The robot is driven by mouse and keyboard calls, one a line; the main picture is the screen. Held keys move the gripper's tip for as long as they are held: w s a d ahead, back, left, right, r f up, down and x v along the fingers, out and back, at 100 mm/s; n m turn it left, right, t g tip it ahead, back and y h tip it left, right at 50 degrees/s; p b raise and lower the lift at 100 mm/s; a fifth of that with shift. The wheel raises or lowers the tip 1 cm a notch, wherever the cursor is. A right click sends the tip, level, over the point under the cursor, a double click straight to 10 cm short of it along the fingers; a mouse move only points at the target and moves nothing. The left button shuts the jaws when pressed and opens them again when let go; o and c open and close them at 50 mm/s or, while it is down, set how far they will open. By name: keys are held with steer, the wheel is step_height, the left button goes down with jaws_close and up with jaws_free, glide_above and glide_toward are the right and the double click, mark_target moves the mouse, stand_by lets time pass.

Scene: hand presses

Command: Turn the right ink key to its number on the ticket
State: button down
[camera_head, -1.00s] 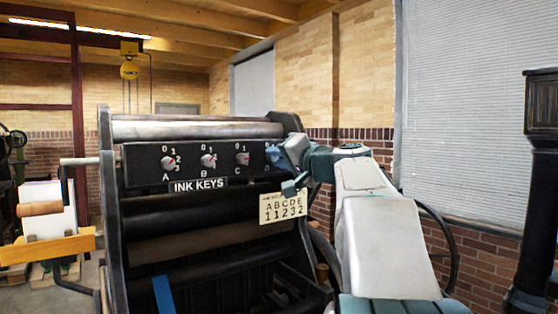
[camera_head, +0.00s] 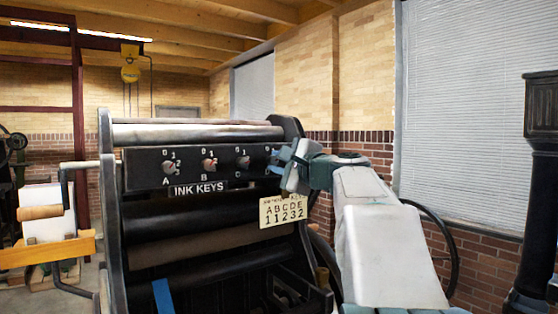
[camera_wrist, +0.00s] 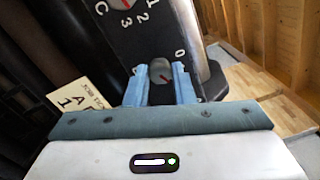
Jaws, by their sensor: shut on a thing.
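The ink-key panel (camera_head: 225,155) on the press carries round keys with number marks, lettered A, B and C. In the head view my gripper (camera_head: 281,158) covers the key at the panel's right end. In the wrist view my gripper (camera_wrist: 160,82) is shut on this right ink key (camera_wrist: 159,68), one blue finger on each side. The ticket (camera_head: 283,210) below the panel reads A B C D E over 1 1 2 3 2; part also shows in the wrist view (camera_wrist: 78,104).
The C key (camera_head: 243,162) stands just left of my gripper. Black and metal rollers (camera_head: 190,131) lie above and below the panel. A crank with a wooden handle (camera_head: 40,212) is at the left. A brick wall with a blind (camera_head: 465,110) is at the right.

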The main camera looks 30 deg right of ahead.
steer(key=m+p, duration=0.2)
steer(key=m, duration=0.4)
steer(key=shift+a+m+p, duration=0.1)
steer(key=shift+m+p, duration=0.25)
steer(key=shift+m, duration=0.05)
steer(key=m+p, duration=0.2)
steer(key=m, duration=0.2)
steer(key=shift+f+m+h, duration=0.1)
steer(key=shift+m+h, duration=0.2)
steer(key=shift+m, duration=0.1)
steer(key=shift+f, duration=0.1)
steer(key=c, duration=1.2)
jaws_free()
steer(key=shift+c, duration=0.2)
steer(key=shift+p, duration=0.3)
steer(key=shift+s, duration=0.15)
steer(key=s+d+b, duration=0.1)
steer(key=s, duration=1.2)
steer(key=shift+s+f, duration=0.2)
steer(key=shift+s, duration=0.1)
